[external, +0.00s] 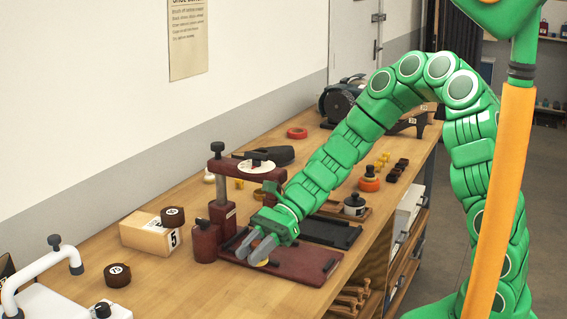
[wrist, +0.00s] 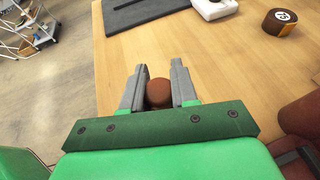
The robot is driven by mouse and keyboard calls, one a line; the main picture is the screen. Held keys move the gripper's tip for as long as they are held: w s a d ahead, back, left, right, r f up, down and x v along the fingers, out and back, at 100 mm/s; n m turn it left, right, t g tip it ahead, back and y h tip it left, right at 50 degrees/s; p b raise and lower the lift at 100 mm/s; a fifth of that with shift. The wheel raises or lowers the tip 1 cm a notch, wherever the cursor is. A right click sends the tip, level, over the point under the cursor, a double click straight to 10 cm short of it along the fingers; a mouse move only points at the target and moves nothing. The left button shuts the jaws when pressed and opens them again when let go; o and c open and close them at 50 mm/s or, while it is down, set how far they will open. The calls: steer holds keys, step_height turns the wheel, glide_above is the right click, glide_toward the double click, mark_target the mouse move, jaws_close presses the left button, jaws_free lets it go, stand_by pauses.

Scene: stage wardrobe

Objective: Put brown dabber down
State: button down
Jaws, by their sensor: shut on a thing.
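My gripper (external: 260,251) reaches down over the dark red board of the press on the workbench. In the wrist view its two grey fingers (wrist: 159,88) stand on either side of a rounded brown piece, the brown dabber (wrist: 159,93). The gripper is shut on it. The dabber's lower part is hidden in the wrist view. In the external view the fingers mostly cover it, and I cannot tell whether it touches the board.
The dark red press (external: 207,240) stands close beside my gripper. A brown round tin (external: 117,275) with a label sits on bare wood nearer the camera, and another (external: 173,216) rests on a wooden block (external: 150,236). A white frame (external: 40,275) stands at lower left.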

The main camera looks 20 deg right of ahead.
mark_target(256, 289)
steer(key=shift+w+d+f, duration=0.15)
steer(key=shift+w+f, duration=0.45)
steer(key=shift+f, duration=4)
steer(key=shift+f, duration=0.1)
steer(key=c, duration=0.9)
jaws_free()
steer(key=shift+o, duration=0.2)
steer(key=shift+v, duration=6.1)
